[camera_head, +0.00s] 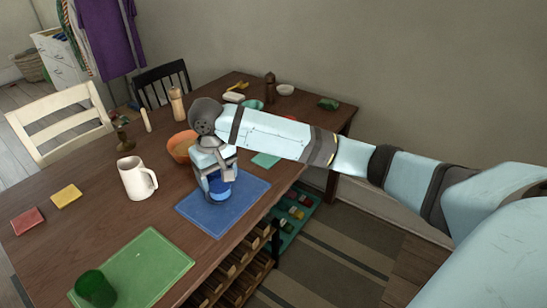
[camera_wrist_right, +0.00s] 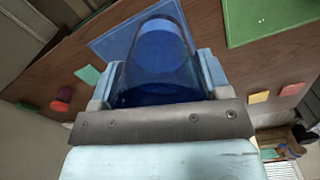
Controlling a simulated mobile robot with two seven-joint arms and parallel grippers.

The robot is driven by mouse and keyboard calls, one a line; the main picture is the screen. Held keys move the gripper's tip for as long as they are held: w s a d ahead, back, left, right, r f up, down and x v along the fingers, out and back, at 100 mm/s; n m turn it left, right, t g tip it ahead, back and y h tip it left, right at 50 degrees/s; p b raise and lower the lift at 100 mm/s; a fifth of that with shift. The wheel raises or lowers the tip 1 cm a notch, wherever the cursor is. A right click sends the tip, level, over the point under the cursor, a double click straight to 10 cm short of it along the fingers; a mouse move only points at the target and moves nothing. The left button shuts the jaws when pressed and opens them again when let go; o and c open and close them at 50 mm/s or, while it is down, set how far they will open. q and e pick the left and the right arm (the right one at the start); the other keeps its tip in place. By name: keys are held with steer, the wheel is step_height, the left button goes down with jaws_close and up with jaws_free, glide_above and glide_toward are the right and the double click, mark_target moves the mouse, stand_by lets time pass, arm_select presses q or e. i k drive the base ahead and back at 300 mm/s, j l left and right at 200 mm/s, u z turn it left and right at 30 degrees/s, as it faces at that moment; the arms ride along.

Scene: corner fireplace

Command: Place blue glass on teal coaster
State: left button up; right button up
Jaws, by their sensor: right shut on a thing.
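The blue glass (camera_head: 220,191) is between the fingers of my right gripper (camera_head: 217,184), over the blue mat (camera_head: 246,187). I cannot tell whether its base touches the mat. In the right wrist view, the blue glass (camera_wrist_right: 158,55) fills the space between the fingers. The teal coaster (camera_head: 265,160) lies on the table beyond the blue mat, partly hidden by my right arm. It also shows in the right wrist view (camera_wrist_right: 88,75), apart from the glass. My left gripper is not in view.
An orange bowl (camera_head: 180,148) stands close behind my gripper, and a white mug (camera_head: 136,179) stands to its left. A green mat (camera_head: 135,267) with a green glass (camera_head: 95,288) is nearer. Yellow (camera_head: 66,195) and red (camera_head: 27,221) coasters lie at left.

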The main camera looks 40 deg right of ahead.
mark_target(262, 162)
steer(key=k+l+u, duration=0.1)
steer(key=l, duration=0.65)
steer(key=i+l, duration=0.1)
steer(key=l, duration=0.6)
steer(key=i+l+u, duration=0.1)
steer(key=l, duration=0.25)
steer(key=i+l, duration=0.3)
steer(key=u, duration=0.05)
